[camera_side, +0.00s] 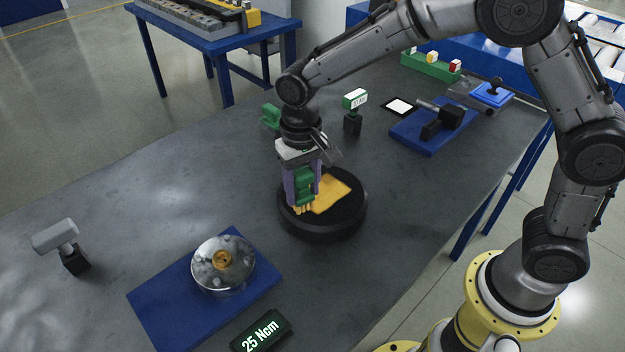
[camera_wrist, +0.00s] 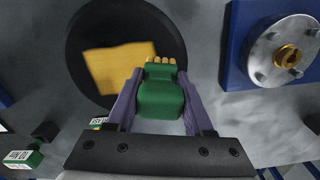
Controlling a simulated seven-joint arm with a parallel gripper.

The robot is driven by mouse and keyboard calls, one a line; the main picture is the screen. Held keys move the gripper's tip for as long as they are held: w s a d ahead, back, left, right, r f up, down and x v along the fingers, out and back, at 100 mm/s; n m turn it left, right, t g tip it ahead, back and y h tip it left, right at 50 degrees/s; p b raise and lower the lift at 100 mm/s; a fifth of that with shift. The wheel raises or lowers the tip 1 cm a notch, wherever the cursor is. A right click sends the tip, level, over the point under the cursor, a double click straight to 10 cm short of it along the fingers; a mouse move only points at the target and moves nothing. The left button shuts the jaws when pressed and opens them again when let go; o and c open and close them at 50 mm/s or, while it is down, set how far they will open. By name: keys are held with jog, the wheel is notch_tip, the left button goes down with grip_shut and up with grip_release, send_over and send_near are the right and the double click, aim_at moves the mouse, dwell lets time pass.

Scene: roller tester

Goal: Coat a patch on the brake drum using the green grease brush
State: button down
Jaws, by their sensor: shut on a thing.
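The brake drum (camera_side: 342,223) is a black round dish standing on the dark table. A yellow-orange patch (camera_side: 333,194) lies on its face, and it also shows in the wrist view (camera_wrist: 118,69). My gripper (camera_side: 304,187) is shut on the green grease brush (camera_wrist: 160,98), its purple fingers on both sides of the green body. The brush points down, with its yellow bristles (camera_wrist: 165,62) over the drum's face beside the patch. In the side view the bristles are at the drum's left part. They look on or very near the surface; I cannot tell contact for certain.
A metal hub (camera_side: 222,264) sits on a blue plate (camera_side: 165,307) at the front left. A "25 Ncm" display (camera_side: 262,332) is beside it. A grey hammer-shaped item (camera_side: 56,237) stands far left. A green-labelled post (camera_side: 353,118) and a blue fixture (camera_side: 425,131) stand behind the drum.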

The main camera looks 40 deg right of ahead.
jog(key=shift+w+d, duration=0.25)
jog(key=shift+d, duration=0.25)
jog(key=shift+w+d, duration=0.2)
jog(key=shift+d, duration=4.75)
notch_tip(320, 180, up, 8)
